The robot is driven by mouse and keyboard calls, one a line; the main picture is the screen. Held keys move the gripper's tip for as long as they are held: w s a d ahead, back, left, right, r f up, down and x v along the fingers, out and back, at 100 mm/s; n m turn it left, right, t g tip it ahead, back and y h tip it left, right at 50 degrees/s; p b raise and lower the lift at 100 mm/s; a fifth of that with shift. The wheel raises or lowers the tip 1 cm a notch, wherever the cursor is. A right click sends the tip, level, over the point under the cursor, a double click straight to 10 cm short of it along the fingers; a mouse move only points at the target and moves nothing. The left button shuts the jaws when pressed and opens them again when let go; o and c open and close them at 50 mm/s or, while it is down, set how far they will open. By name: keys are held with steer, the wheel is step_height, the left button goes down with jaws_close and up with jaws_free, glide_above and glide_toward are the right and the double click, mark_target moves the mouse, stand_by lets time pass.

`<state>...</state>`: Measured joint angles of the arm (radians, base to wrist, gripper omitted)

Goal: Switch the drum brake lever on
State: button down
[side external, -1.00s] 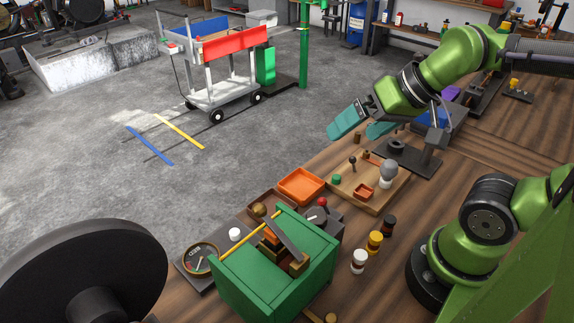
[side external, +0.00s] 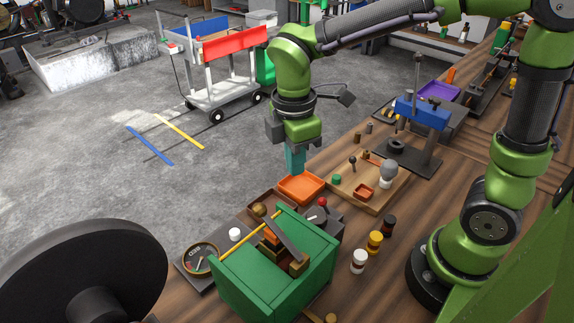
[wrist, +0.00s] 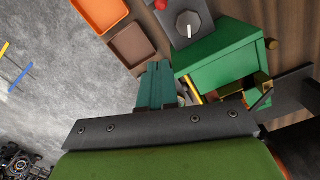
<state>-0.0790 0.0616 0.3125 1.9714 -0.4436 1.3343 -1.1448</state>
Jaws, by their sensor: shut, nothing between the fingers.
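A red-knobbed lever (side external: 323,202) stands on a dark box behind the green crate (side external: 262,290). A small black-knobbed lever (side external: 352,161) stands on the wooden board (side external: 372,207). No label tells me which is the drum brake lever, and I cannot read any lever's setting. My gripper (side external: 295,172) points down with its teal fingers shut and empty, over the far edge of the orange tray (side external: 301,198). The fingers (wrist: 157,66) also show in the wrist view.
A brown tray (wrist: 131,46) lies between the orange tray and the green crate. A gauge (side external: 201,258), a white knob (side external: 235,234) and several small jars (side external: 375,243) stand nearby. A blue-topped press (side external: 422,113) stands farther right. The air above the trays is open.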

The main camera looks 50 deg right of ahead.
steer(key=shift+w+a+r+n+g+h, duration=0.1)
steer(key=shift+w+a+n+g+h, duration=0.35)
steer(key=shift+n, duration=2.55)
steer(key=shift+w+a+r+n+g+h, duration=0.1)
steer(key=shift+w+a+n+g+h, duration=0.25)
steer(key=shift+n, duration=2.65)
steer(key=shift+w+a+r+n+g+h, duration=0.1)
steer(key=shift+w+a+n+g+h, duration=0.35)
steer(key=shift+n, duration=2.55)
steer(key=shift+a+f+y, duration=0.15)
steer(key=shift+y, duration=0.1)
glide_toward(325, 207)
steer(key=w+a+f, duration=0.2)
steer(key=a+f, duration=0.2)
steer(key=shift+s+d+f, duration=0.2)
steer(key=shift+s+d, duration=0.35)
steer(key=shift+d, duration=0.2)
steer(key=shift+s+d+f, duration=0.15)
steer(key=shift+s+d, duration=0.35)
steer(key=shift+d, duration=0.2)
